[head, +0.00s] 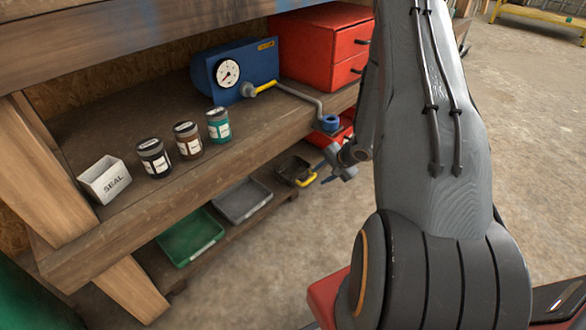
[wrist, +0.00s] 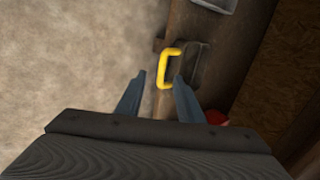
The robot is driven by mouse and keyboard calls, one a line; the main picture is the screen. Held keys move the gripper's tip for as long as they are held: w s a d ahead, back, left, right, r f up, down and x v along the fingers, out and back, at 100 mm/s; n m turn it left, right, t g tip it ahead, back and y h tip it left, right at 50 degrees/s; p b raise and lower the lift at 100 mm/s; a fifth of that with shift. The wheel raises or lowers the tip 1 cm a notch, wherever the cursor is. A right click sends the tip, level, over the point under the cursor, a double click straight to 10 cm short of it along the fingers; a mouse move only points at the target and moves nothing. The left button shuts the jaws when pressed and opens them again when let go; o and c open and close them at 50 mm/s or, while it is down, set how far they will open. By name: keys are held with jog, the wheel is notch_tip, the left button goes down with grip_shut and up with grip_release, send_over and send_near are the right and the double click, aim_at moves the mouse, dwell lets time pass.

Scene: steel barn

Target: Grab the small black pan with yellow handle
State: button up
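The small black pan (head: 291,168) sits at the right end of the lower shelf, with its yellow handle (head: 307,180) facing out over the shelf edge. In the wrist view the dark pan (wrist: 197,62) is dim, and the yellow handle (wrist: 162,70) shows as a bright bracket. My gripper (head: 321,172) is just right of the handle in the head view. In the wrist view my gripper (wrist: 159,76) is open, its fingers apart and nothing held. The right fingertip overlaps the handle's lower end in the picture; I cannot tell whether they touch.
On the lower shelf (head: 228,228) a grey tray (head: 241,203) and a green tray (head: 189,238) stand left of the pan. Above, the bench holds jars, a blue gauge box (head: 235,72) and red drawers (head: 318,48). A blue-ended crank (head: 328,122) overhangs near my gripper. Open floor lies right.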

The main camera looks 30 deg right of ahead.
aim_at(312, 179)
jog(key=x, duration=0.1)
jog(key=b+x, duration=0.2)
jog(key=x, duration=0.1)
jog(key=shift+w+d+r, duration=0.1)
jog(key=shift+w+d, duration=0.1)
jog(key=shift+d, duration=0.2)
jog(key=b+x, duration=0.2)
jog(key=x, duration=0.1)
jog(key=b+x, duration=0.1)
jog(key=shift+w+d, duration=0.3)
jog(key=shift+c, duration=0.4)
grip_shut()
